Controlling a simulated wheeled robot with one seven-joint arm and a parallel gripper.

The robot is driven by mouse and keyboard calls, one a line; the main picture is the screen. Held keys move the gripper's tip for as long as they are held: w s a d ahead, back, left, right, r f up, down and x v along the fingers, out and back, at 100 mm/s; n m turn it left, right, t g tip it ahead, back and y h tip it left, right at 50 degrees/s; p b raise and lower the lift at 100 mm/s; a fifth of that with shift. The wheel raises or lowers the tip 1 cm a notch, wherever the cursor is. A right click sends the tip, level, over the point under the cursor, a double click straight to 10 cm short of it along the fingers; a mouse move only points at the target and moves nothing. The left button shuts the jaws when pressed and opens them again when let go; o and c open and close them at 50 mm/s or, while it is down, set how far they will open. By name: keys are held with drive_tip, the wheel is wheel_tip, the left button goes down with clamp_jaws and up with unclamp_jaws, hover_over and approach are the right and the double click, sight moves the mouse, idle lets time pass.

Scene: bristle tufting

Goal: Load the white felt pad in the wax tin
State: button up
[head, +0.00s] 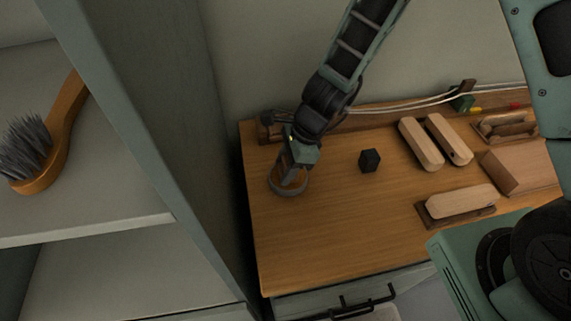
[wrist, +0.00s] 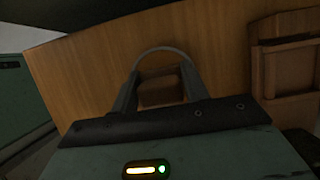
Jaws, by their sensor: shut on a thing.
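The wax tin (head: 275,186) is a low round tin with a grey rim at the left end of the wooden bench. Its rim also shows as a grey arc in the wrist view (wrist: 160,49). My gripper (head: 289,177) points down at the tin, with its fingertips at or inside the rim. In the wrist view my gripper (wrist: 160,86) is shut on a brown block (wrist: 160,97), which lies within the rim. No white felt shows; it may be the hidden underside of this block. I cannot tell whether the block touches the wax.
A black cube (head: 370,160) stands right of the tin on the bench (head: 330,230). Pale wooden brush blocks (head: 421,144) lie farther right. A wooden rail with white cords (head: 400,106) runs along the back. A shelf unit (head: 165,120) with a brush (head: 50,145) stands left.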

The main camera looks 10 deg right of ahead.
sight(285, 160)
idle(0.4)
wheel_tip(285, 160, up, 7)
drive_tip(key=p, duration=0.7)
idle(0.8)
